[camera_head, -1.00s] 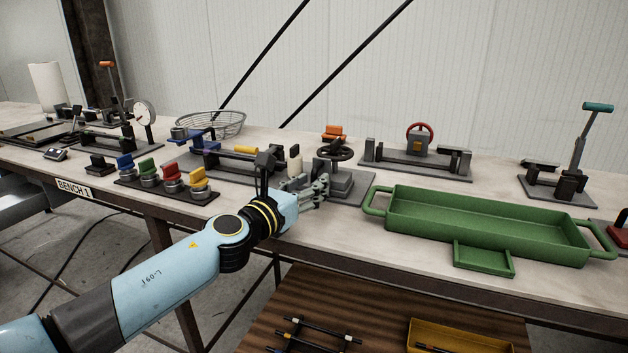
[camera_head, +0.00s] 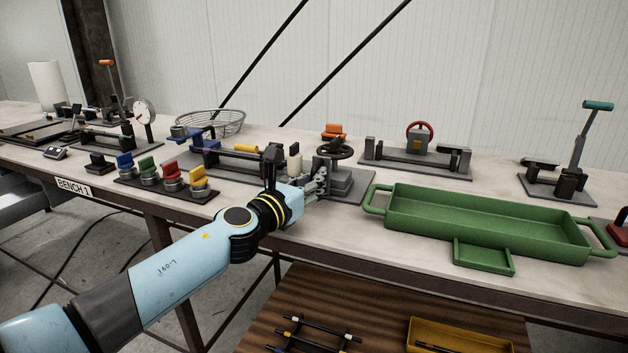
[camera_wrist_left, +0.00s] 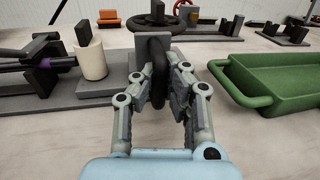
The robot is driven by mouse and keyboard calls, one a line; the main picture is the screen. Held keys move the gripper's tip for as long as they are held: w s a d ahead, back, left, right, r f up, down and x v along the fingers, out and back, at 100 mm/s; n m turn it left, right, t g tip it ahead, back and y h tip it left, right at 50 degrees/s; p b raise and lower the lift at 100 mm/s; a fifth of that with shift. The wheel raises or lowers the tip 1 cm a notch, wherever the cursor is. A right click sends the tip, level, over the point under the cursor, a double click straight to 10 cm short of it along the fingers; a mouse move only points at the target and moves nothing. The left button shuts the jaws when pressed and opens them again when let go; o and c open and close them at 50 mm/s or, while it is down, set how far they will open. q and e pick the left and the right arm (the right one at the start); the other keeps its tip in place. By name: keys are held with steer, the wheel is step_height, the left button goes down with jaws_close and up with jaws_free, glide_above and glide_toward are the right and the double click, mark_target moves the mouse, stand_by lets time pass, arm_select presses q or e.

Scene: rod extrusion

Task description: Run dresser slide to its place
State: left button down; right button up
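My left gripper (camera_head: 318,186) reaches over the bench from the front at a grey machine with a black handwheel (camera_head: 336,152). In the left wrist view the gripper (camera_wrist_left: 164,72) has its two fingers apart, on either side of a dark upright disc (camera_wrist_left: 157,88). I cannot tell whether they touch it. A grey upright plate (camera_wrist_left: 147,42) stands behind the disc. No label shows which part is the dresser slide. My right gripper is not in view.
A green tray (camera_head: 480,233) with handles stands close to the right of the gripper. Coloured knobs on a dark strip (camera_head: 170,187) are to the left. A wire basket (camera_head: 212,123) and a red-wheeled fixture (camera_head: 417,163) stand behind. Some bench front is clear.

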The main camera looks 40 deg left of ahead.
arm_select(q)
steer(key=shift+w+d+p, duration=0.2)
steer(key=shift+d, duration=0.6)
steer(key=shift+w+d+p, duration=0.15)
steer(key=shift+d, duration=0.65)
steer(key=c, duration=1.9)
jaws_free()
steer(key=shift+f, duration=0.1)
steer(key=o, duration=0.6)
steer(key=shift+d, duration=0.15)
steer(key=shift+c, duration=0.2)
